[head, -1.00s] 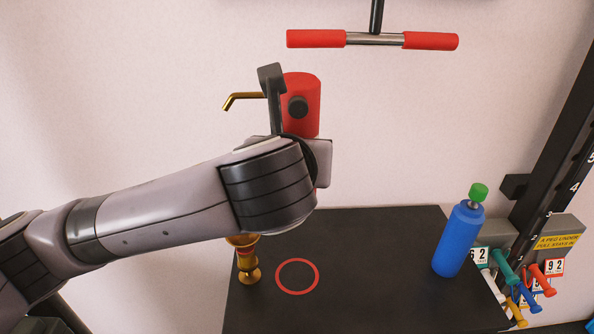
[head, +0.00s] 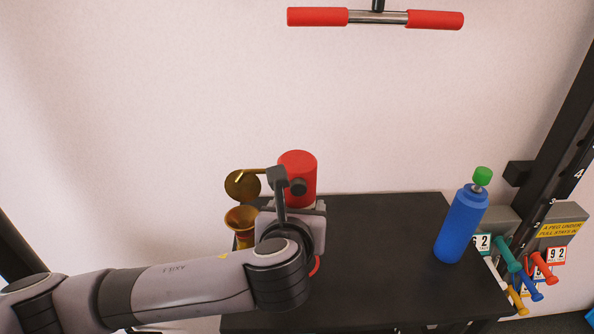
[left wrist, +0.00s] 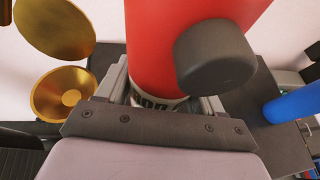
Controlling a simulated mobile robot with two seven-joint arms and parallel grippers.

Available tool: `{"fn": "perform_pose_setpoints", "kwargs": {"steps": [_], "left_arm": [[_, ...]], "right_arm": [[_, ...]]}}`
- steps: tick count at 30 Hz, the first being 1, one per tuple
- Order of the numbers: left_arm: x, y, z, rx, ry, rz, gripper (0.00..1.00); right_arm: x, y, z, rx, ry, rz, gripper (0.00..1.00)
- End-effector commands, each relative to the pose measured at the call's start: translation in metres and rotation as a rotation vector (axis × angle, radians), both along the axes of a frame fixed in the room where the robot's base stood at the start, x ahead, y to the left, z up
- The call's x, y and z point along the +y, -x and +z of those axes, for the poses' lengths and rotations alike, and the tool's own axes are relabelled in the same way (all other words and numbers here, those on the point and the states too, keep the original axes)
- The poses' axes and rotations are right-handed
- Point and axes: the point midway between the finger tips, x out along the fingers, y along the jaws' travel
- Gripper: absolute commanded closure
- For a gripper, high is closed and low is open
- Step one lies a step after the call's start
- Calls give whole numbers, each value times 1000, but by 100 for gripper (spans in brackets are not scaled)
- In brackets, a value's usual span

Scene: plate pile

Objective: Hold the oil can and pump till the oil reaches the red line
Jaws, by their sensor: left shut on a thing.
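The can also fills the middle of the left wrist view (left wrist: 160,45). A brass cup (head: 240,218) with a raised round lid (head: 236,184) stands just left of the can. The spout tip appears in front of the lid, above the cup. The cup shows in the left wrist view (left wrist: 64,94); I cannot make out an oil level. My right gripper is out of view.
The black table (head: 385,250) is bare between the arm and a blue bottle (head: 461,225) with a green cap. Pegs and number tags (head: 535,270) stand at the right. A red-handled bar (head: 376,18) hangs above. A red ring (head: 316,266) is mostly hidden by my arm.

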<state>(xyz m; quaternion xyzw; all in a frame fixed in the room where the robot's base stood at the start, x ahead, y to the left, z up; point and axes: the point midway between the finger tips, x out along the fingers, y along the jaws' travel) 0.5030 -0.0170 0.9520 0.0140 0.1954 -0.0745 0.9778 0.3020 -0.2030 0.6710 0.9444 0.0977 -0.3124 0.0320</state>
Motion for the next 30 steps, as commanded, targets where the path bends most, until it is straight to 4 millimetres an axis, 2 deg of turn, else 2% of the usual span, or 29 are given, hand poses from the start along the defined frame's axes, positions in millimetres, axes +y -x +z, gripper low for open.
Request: {"fn": "perform_pose_setpoints", "kwargs": {"steps": [3,16,30], "left_arm": [[0,2,-13,-6,2,-5,94],[0,3,-39,-7,0,-6,94],[0,3,-40,-6,0,-6,94]], "right_arm": [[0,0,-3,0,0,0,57],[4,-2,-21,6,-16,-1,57],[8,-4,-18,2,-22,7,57]]}}
